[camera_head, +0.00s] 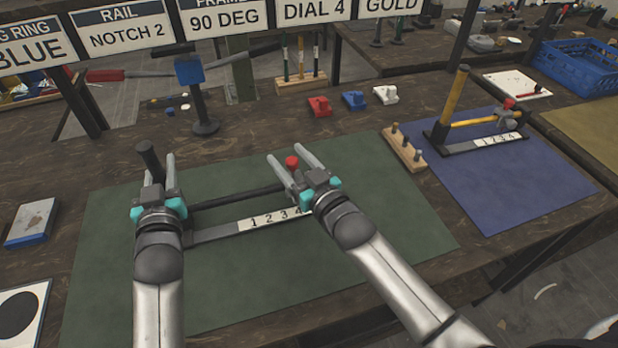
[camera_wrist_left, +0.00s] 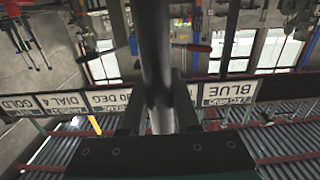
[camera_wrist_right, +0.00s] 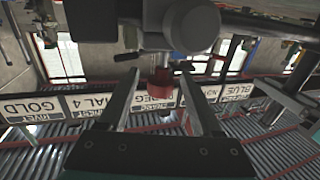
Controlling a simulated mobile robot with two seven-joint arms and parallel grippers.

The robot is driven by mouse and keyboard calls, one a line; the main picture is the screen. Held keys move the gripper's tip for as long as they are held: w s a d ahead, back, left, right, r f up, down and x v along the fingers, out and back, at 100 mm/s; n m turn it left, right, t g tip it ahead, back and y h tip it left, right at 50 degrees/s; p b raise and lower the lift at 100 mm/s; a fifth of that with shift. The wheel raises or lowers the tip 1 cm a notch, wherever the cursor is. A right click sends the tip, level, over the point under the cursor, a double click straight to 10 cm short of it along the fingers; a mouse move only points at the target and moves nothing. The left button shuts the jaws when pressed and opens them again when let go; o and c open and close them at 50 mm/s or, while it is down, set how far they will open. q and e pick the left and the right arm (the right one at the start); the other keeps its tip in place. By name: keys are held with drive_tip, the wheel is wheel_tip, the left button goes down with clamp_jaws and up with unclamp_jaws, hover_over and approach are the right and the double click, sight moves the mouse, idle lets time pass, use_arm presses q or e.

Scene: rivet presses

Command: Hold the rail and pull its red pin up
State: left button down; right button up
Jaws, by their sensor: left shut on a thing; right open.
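The black rail (camera_head: 238,197) lies across the green mat, above a base strip (camera_head: 225,232) with a white scale marked 1 to 4. A black upright handle (camera_head: 149,160) stands at its left end. My left gripper (camera_head: 160,176) is shut on this handle, and the dark post also shows between the fingers in the left wrist view (camera_wrist_left: 156,70). The red pin (camera_head: 291,162) is at the rail's right end. My right gripper (camera_head: 286,158) is open, its fingers on either side of the pin. The right wrist view shows the red pin (camera_wrist_right: 161,82) between the spread fingers. The pin's lower part is hidden.
A similar yellow press (camera_head: 455,105) stands on the blue mat (camera_head: 490,190) at right. A wooden block with pegs (camera_head: 404,150) lies between the mats. A blue-headed stand (camera_head: 190,72) and red, blue and white small blocks (camera_head: 353,100) are behind. The front green mat (camera_head: 240,290) is clear.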

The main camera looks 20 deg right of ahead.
drive_tip(key=v, duration=0.9)
drive_tip(key=shift+s, duration=0.3)
idle(0.3)
